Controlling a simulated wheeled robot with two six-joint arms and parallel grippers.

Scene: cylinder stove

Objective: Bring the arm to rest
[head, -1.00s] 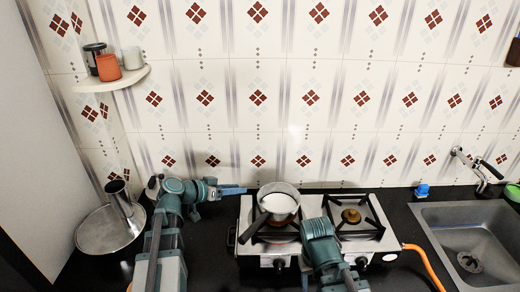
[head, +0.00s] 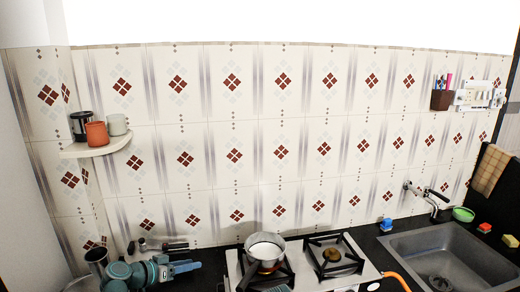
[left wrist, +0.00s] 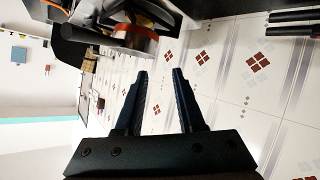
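My left gripper (head: 188,267) is low at the left in the head view, over the dark counter and left of the stove (head: 345,265). In the left wrist view its two fingers (left wrist: 160,74) are apart with nothing between them. A light saucepan (head: 264,248) with white contents stands on the stove's left burner, which glows orange-red beneath it. The left gripper is clear of the pan. Only a sliver of what seems to be my right arm shows at the bottom edge; its gripper is not visible.
A wall shelf (head: 98,148) holds cups. The right burner (head: 331,255) is empty. The sink (head: 450,260) is at right, with an orange hose beside the stove.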

